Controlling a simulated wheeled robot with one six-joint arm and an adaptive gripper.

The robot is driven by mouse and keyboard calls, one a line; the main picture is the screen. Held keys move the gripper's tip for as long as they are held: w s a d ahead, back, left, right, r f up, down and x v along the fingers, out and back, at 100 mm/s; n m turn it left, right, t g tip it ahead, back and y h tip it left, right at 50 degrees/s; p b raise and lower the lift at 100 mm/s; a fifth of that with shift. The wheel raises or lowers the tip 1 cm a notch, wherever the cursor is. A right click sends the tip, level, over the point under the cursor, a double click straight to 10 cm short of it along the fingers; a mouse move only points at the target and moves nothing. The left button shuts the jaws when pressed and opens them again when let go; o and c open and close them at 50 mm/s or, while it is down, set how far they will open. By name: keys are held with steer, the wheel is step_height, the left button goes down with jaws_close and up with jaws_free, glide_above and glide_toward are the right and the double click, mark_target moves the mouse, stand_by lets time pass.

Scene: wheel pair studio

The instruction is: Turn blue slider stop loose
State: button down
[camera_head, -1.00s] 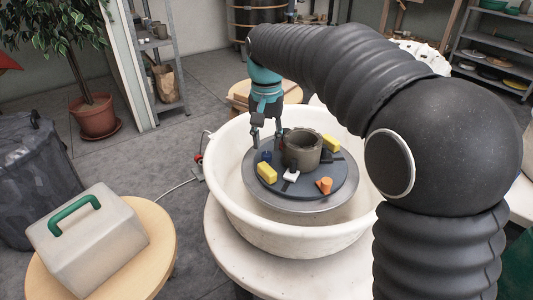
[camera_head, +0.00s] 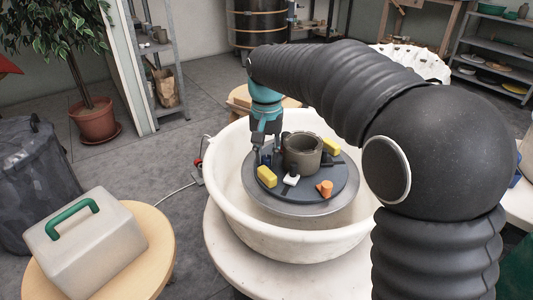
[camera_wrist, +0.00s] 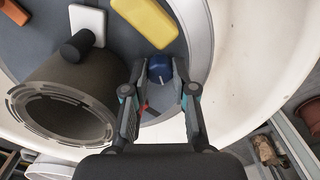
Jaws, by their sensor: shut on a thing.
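The blue slider stop (camera_wrist: 160,69) is a small round knob with a pale line on its top. It shows at the tip end of my gripper (camera_wrist: 158,88) in the wrist view, with a finger on each side. My gripper (camera_head: 266,157) is shut on the blue stop, low over the dark wheel disc (camera_head: 305,192). In the head view the stop is mostly hidden by the fingers. The grey-brown clay pot (camera_head: 302,153) stands on the disc beside the gripper. It also shows in the wrist view (camera_wrist: 65,100).
A yellow block (camera_head: 267,176), another yellow block (camera_head: 331,146), a white piece (camera_head: 291,180) and an orange knob (camera_head: 325,188) sit around the pot. The white basin (camera_head: 290,239) rings the wheel. A grey case (camera_head: 88,240) with a green handle stands on a stool at left.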

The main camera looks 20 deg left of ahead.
mark_target(266, 157)
steer(key=shift+r+p, duration=0.1)
steer(key=shift+p, duration=0.2)
steer(key=n+p, duration=0.2)
steer(key=n, duration=0.1)
steer(key=shift+n+p, duration=0.8)
steer(key=shift+n, duration=0.6)
steer(key=c, duration=1.2)
jaws_free()
step_height(266, 157, up, 12)
